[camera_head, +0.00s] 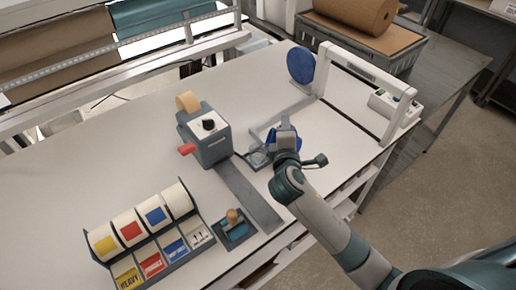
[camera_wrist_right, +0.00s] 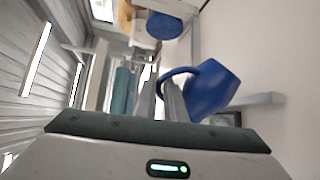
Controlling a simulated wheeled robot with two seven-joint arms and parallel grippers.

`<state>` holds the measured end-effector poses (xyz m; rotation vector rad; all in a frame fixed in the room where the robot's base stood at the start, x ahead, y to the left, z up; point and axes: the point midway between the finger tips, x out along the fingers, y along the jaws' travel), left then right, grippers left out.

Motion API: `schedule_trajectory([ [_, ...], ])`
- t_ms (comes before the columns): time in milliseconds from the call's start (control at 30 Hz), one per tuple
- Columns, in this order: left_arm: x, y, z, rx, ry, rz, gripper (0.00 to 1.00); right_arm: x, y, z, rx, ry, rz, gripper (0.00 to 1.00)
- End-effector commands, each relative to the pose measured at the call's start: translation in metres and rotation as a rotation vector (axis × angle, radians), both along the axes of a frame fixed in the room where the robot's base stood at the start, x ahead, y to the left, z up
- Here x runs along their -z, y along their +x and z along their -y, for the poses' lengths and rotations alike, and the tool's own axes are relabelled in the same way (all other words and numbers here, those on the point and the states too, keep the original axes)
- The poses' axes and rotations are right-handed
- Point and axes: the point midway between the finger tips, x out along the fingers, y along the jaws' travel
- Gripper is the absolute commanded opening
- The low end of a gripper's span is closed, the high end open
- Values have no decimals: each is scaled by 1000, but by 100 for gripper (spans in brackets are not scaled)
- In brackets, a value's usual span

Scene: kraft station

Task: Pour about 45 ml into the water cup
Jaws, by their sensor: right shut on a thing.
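A blue mug-like vessel (camera_wrist_right: 212,90) with a looped handle fills the middle right of the right wrist view. My right gripper (camera_wrist_right: 161,92) is shut on its handle. In the head view my right gripper (camera_head: 284,137) is over the middle of the table and hides most of the blue vessel (camera_head: 297,140). How far the vessel is tilted I cannot tell. A small greyish, glass-like round thing (camera_head: 258,158), perhaps the water cup, stands just left of the gripper; its contents are not visible. My left gripper is not in view.
A grey dispenser with a black knob (camera_head: 208,125) stands to the left. A rack of coloured label rolls (camera_head: 140,231) and a wooden-knobbed tool (camera_head: 233,218) are at the front. A white arch frame (camera_head: 365,72) stands at the right. The table's back left (camera_head: 120,135) is clear.

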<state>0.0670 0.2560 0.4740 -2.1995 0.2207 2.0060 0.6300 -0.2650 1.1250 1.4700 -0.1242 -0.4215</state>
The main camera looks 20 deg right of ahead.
Motion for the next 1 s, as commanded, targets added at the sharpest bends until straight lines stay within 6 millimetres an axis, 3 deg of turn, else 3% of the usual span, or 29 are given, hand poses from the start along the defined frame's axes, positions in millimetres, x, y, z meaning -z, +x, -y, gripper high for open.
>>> schedule_trajectory([
  [1000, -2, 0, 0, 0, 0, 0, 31, -4, 3, -6, 1, -56, -23, 0],
])
